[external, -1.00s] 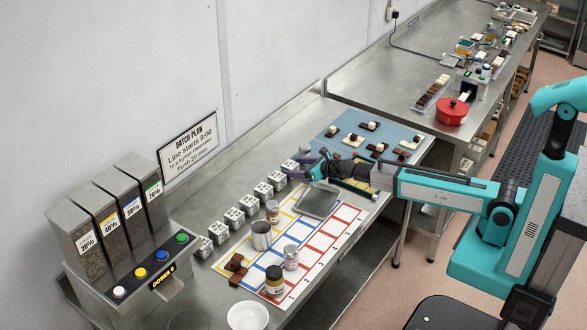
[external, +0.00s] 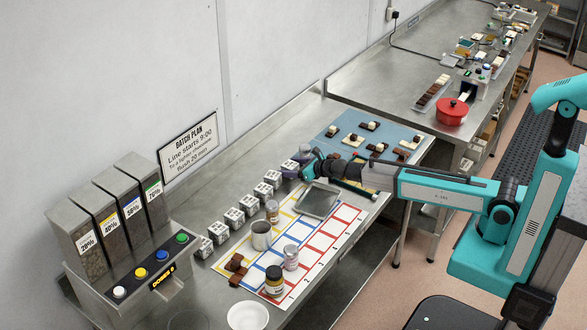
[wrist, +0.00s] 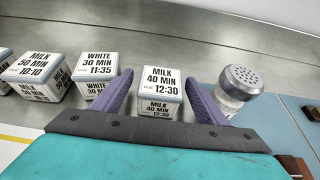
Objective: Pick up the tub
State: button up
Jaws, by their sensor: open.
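Several small white tubs with printed lids stand in a row along the wall side of the table. In the wrist view, the tub (wrist: 158,90) marked MILK 40 MIN 12:30 stands upright between the two purple fingers of my gripper (wrist: 160,82). My gripper is open, with one finger at each side of this tub, and is not closed on it. The tub's lower part is hidden by the gripper body. In the external view my gripper (external: 299,163) is at the far end of the row, and its fingers partly cover this tub.
A tub marked WHITE 30 MIN (wrist: 97,70) stands close left of the left finger. A metal-capped shaker (wrist: 238,84) stands close right of the right finger. A grey tray (external: 319,201), a metal cup (external: 261,238) and a blue mat (external: 345,122) are nearby.

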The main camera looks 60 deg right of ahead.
jog(key=shift+c, duration=0.3)
jog(key=c, duration=1.1)
jog(key=shift+r, duration=0.2)
jog(key=shift+c, duration=0.2)
notch_tip(320, 180, up, 28)
jog(key=b, duration=0.4)
jog(key=shift+f, duration=0.2)
